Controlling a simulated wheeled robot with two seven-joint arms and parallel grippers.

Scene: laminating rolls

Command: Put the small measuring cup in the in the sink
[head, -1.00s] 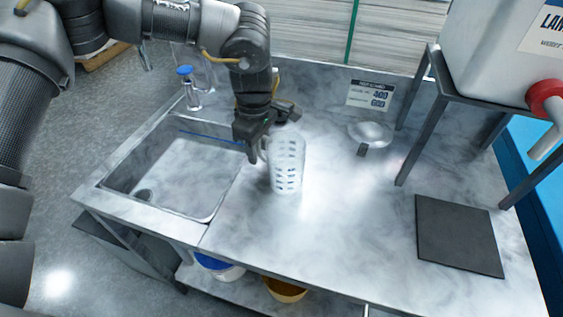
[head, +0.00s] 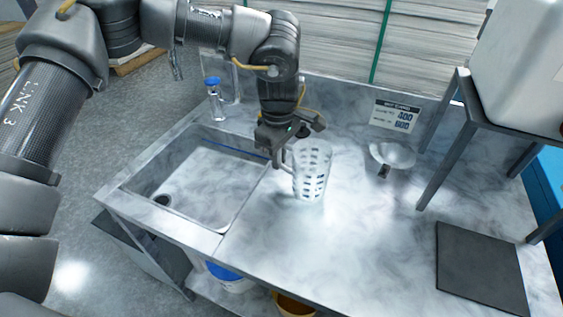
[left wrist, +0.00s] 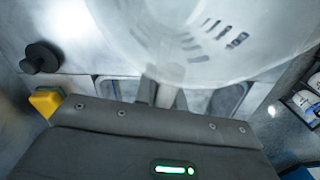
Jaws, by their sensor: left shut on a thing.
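The measuring cup (head: 313,172) is a clear, upright cup with dark printed marks. It is over the counter just right of the sink (head: 205,188); I cannot tell whether its base touches the counter. My left gripper (head: 279,160) is shut on the cup's handle, at the cup's left side. In the left wrist view the clear cup (left wrist: 215,45) fills the top, with the handle running down between the fingers. The sink is a pale marbled basin, empty except for its dark drain. My right gripper is not in view.
A bottle with a blue cap (head: 214,100) stands behind the sink. A dark mat (head: 478,265) lies front right, near a raised stand (head: 443,150) with a white container. The counter's front middle is clear.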

